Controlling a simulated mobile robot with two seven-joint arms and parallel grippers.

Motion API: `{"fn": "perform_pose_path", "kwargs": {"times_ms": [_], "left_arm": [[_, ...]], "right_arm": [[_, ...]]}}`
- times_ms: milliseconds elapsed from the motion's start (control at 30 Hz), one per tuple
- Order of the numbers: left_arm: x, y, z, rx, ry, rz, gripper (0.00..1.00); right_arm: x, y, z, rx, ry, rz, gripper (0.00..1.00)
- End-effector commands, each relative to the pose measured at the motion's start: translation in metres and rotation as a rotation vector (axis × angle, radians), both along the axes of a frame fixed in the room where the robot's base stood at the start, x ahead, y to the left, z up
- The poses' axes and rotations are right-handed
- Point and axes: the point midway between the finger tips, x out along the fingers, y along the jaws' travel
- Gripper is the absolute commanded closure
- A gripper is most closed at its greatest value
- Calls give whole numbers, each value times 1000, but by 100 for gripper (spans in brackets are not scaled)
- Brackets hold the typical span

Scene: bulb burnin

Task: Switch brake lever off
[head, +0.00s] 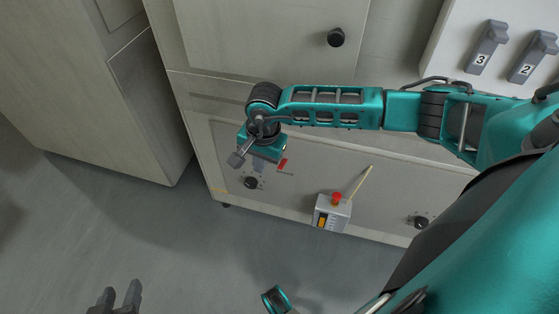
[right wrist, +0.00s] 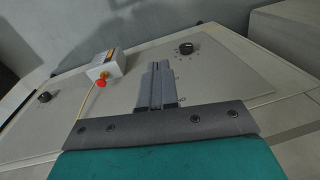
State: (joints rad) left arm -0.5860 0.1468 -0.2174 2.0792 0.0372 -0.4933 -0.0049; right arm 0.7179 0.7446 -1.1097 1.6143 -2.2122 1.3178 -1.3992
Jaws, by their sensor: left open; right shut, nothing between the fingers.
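My right gripper (head: 236,160) is shut and empty over the lower cabinet's front panel, with the arm reaching in from the right. In the right wrist view its closed fingers (right wrist: 156,85) point at the panel between two black knobs. My left gripper (head: 120,298) is open and empty over the floor at the bottom left.
A grey box with a red button (head: 326,222) sits on the panel; it also shows in the right wrist view (right wrist: 105,66). Black knobs (head: 250,182) (head: 421,222) flank it. Grey levers numbered 3 (head: 487,48) and 2 (head: 533,57) are at upper right. Floor at left is clear.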

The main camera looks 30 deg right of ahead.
Motion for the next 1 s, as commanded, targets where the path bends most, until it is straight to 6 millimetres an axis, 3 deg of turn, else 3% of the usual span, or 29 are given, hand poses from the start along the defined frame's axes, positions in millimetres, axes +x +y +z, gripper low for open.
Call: {"fn": "perform_pose_path", "kwargs": {"times_ms": [33,100,200,633,1000], "left_arm": [[1,0,-5,-1,-2,-1,57],[2,-1,-7,-1,0,-2,57],[1,-1,-7,-2,0,-3,57],[1,-2,-6,-5,-3,-4,57],[-2,-6,-28,-9,20,-14,57]], "right_arm": [[10,-24,0,-96,-25,32,100],[18,-45,4,-190,-43,64,100],[24,-61,9,-258,-54,85,100],[25,-63,4,-265,-54,87,100],[35,-74,-58,-263,-52,86,100]]}}
